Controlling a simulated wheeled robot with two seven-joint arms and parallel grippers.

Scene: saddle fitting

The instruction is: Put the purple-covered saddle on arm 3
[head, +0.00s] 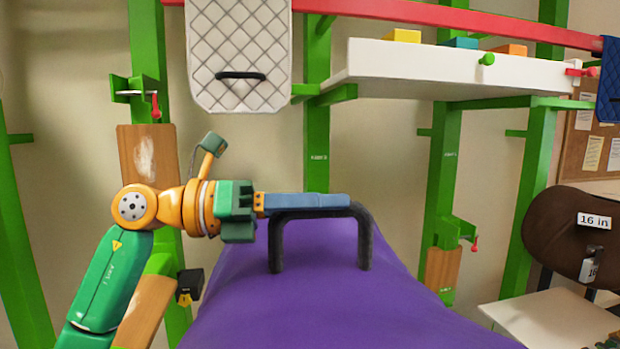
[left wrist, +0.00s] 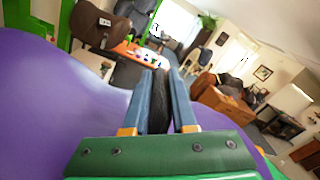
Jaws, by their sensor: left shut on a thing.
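The purple-covered saddle (head: 330,300) fills the bottom middle of the head view, with a black handle (head: 364,240) standing up from its top. My left gripper (head: 345,201) lies across the handle's top bar and is shut on it. In the left wrist view, the two blue fingers (left wrist: 164,80) close around the black bar, with the purple cover (left wrist: 60,100) on the left. Green posts stand behind the saddle; small labels (head: 319,157) (head: 450,155) on two of them are too small to read, so I cannot tell which is arm 3.
A white quilted pad (head: 238,50) hangs from the red rail (head: 430,12) at the top. A white shelf (head: 450,72) with coloured blocks juts out at upper right. A brown saddle (head: 555,225) labelled "16 in" stands at right, above a white surface (head: 550,318).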

